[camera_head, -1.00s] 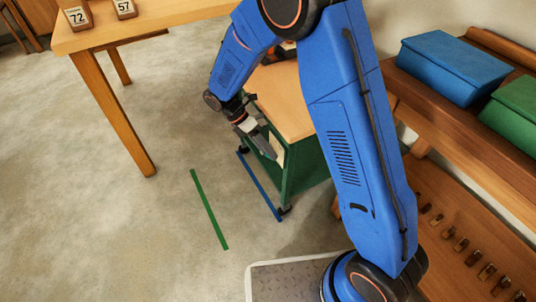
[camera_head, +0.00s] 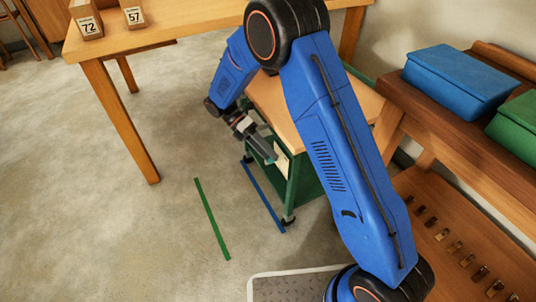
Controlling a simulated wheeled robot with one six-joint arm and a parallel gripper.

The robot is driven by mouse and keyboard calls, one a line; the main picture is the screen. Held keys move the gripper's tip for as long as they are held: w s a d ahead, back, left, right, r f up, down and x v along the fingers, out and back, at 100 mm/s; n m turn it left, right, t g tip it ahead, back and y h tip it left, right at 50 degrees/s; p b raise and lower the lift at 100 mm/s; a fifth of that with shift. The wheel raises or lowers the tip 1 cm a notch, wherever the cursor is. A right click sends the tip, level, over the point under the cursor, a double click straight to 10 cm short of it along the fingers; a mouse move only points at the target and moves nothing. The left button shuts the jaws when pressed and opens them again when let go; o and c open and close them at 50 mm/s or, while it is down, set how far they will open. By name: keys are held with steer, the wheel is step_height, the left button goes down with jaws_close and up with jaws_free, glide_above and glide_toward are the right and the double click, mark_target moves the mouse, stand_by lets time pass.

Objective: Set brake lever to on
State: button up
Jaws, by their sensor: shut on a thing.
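A green trolley (camera_head: 304,187) with a wooden top stands in the middle of the head view. A pale plate (camera_head: 283,161) is on its near left side. My gripper (camera_head: 266,155) points down and right at that side, beside the plate. It is shut on the brake lever, which is mostly hidden by the fingers. Only a small greenish bit shows at the fingertips, and the lever's exact setting cannot be read.
A blue strip (camera_head: 263,197) and a green strip (camera_head: 211,217) mark the floor left of the trolley. A wooden table (camera_head: 185,32) stands behind. A bench with a blue box (camera_head: 460,78) and a green box (camera_head: 518,128) is at right. The floor at left is clear.

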steer(key=o, duration=1.5)
steer(key=shift+a, duration=0.1)
steer(key=v, duration=1.7)
steer(key=shift+w+r, duration=0.15)
